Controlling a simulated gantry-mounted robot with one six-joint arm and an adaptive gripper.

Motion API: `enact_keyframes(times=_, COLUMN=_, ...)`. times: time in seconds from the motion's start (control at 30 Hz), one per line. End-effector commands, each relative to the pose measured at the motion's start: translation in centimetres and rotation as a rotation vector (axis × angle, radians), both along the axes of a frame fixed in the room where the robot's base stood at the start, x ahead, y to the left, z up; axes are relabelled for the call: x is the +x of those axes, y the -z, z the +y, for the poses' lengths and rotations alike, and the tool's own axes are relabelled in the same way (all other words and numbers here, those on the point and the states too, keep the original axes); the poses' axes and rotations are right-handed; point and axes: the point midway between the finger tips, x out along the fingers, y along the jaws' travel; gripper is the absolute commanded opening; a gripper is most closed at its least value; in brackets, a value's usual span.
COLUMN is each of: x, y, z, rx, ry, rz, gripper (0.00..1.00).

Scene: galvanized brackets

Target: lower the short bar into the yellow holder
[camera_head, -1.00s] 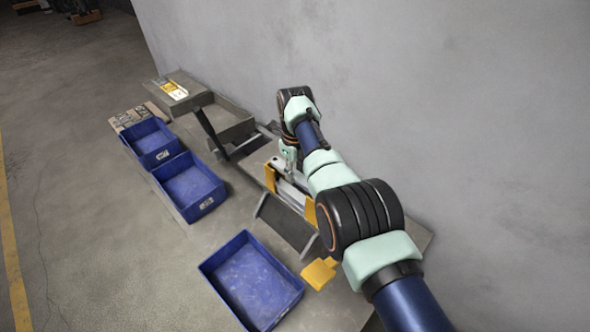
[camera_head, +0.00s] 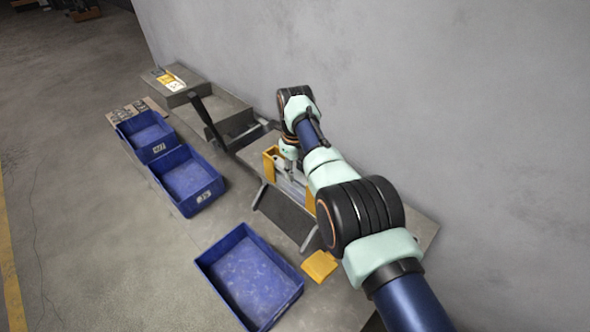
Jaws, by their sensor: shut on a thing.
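The yellow holder (camera_head: 270,158) stands on the grey bench near my gripper, with one yellow upright at its far left end and another at its near right end. Pale metal shows between the two uprights. My gripper (camera_head: 290,174) points down between them and is shut on the short bar. The bar is small here and partly hidden by the fingers and arm, so I cannot tell it apart from the metal around it. I cannot tell whether it touches the holder.
A dark sloping plate (camera_head: 285,217) lies in front of the holder. A yellow block (camera_head: 319,266) is at the bench's near part. Blue bins (camera_head: 212,262) stand along the left. A dark upright bar (camera_head: 206,122) and a grey raised block (camera_head: 187,98) are behind. The wall is at the right.

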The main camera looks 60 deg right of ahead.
Motion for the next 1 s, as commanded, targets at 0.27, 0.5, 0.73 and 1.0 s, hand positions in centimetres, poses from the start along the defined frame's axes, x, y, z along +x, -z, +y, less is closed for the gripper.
enact_keyframes(times=0.27, x=0.0, y=0.0, z=0.0, rx=0.0, ry=0.0, rz=0.0, gripper=0.62)
enact_keyframes(times=0.5, x=0.0, y=-0.2, z=0.0, rx=0.0, ry=0.0, rz=0.001, gripper=0.62)
enact_keyframes(times=0.73, x=0.1, y=-4.4, z=-0.1, rx=-0.003, ry=0.0, rz=-0.002, gripper=0.62)
enact_keyframes(times=1.0, x=0.0, y=-10.6, z=0.0, rx=0.0, ry=0.0, rz=0.0, gripper=0.62)
